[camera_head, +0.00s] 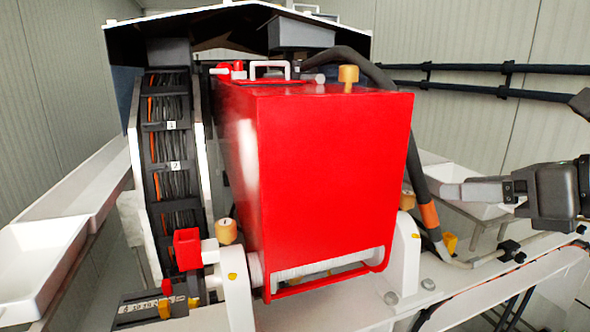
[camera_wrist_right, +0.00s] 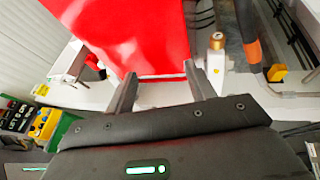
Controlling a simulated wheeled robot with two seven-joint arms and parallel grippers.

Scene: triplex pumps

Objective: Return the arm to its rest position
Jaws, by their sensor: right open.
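My right gripper (camera_head: 488,190) comes in from the right edge in the head view, to the right of the red pump housing (camera_head: 330,180) and apart from it. In the right wrist view, the two fingers of this gripper (camera_wrist_right: 160,88) are spread with nothing between them. The red housing (camera_wrist_right: 125,35) fills the upper middle of that view, beyond the fingertips. My left gripper is in neither view.
A dark hose (camera_head: 413,165) with an orange band runs down the housing's right side. A cable chain (camera_head: 170,170) stands at its left. White trays (camera_head: 40,255) line the left. Dark pipes (camera_head: 480,67) run along the right wall. A brass knob (camera_head: 348,77) tops the housing.

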